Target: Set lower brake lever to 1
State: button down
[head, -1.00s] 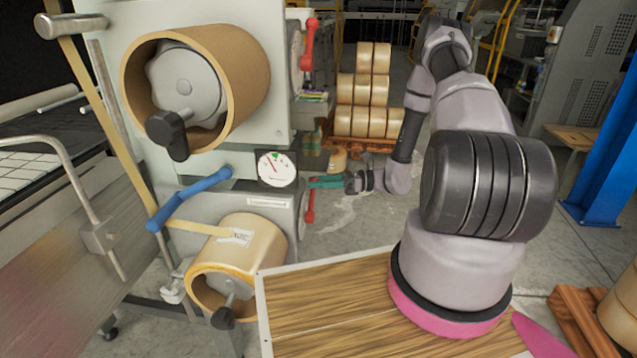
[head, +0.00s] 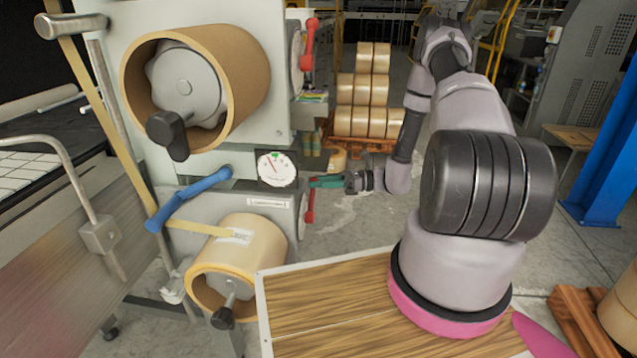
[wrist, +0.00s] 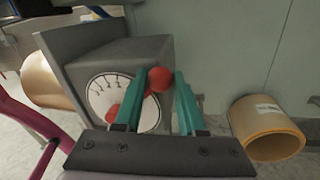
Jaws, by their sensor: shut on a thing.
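The lower brake lever (head: 310,206) is red and sits on the right side of the machine's lower grey housing. Its round red knob (wrist: 160,79) shows between my gripper's teal fingers in the wrist view. My gripper (head: 315,182) is shut on the lever near its upper end, coming in from the right in the head view. A white dial (wrist: 122,97) with tick marks lies behind the left finger. The lever's red hub is partly covered by that finger, and I cannot read which mark the lever is at.
The upper brake lever (head: 309,43) is red and stands higher on the machine. A tape roll (head: 262,245) sits below a round gauge (head: 276,169). A pallet of stacked rolls (head: 370,147) stands behind my arm. Open floor (head: 350,235) lies below my gripper.

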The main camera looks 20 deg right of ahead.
jog(key=shift+s+a+r+n, duration=0.15)
jog(key=shift+s+r+n, duration=0.35)
jog(key=shift+n, duration=0.3)
jog(key=c, duration=0.5)
grip_release()
jog(key=d, duration=0.3)
jog(key=s+d, duration=0.1)
jog(key=d, duration=0.3)
jog(key=s+d, duration=0.1)
jog(key=d, duration=0.2)
jog(key=shift+d+r, duration=0.2)
jog(key=shift+d, duration=0.1)
